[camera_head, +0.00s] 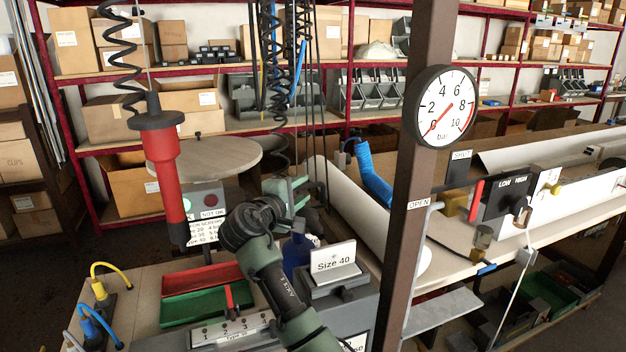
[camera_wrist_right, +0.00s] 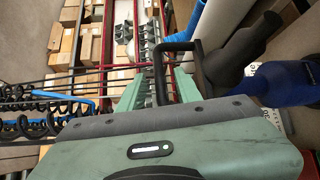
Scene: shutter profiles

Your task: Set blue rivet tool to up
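A dark blue tool body, likely the blue rivet tool (camera_head: 297,256), stands behind my arm in the head view, mostly hidden. In the right wrist view a dark blue body (camera_wrist_right: 282,84) with a black neck lies at the right, and a thin black bent handle (camera_wrist_right: 190,46) reaches from it to the left. My right gripper (camera_head: 288,190) has its green fingers apart. In the right wrist view the handle's end hangs between the fingers (camera_wrist_right: 160,92); I cannot tell whether they touch it. My left gripper is not in view.
A red tool (camera_head: 162,160) hangs from a black coil at the left. Black coiled hoses (camera_head: 276,60) hang near my right gripper. A Size 40 sign (camera_head: 333,259), a brown post (camera_head: 405,200) and a bright blue sleeve (camera_head: 373,177) stand to its right. Red and green trays (camera_head: 200,282) lie in front.

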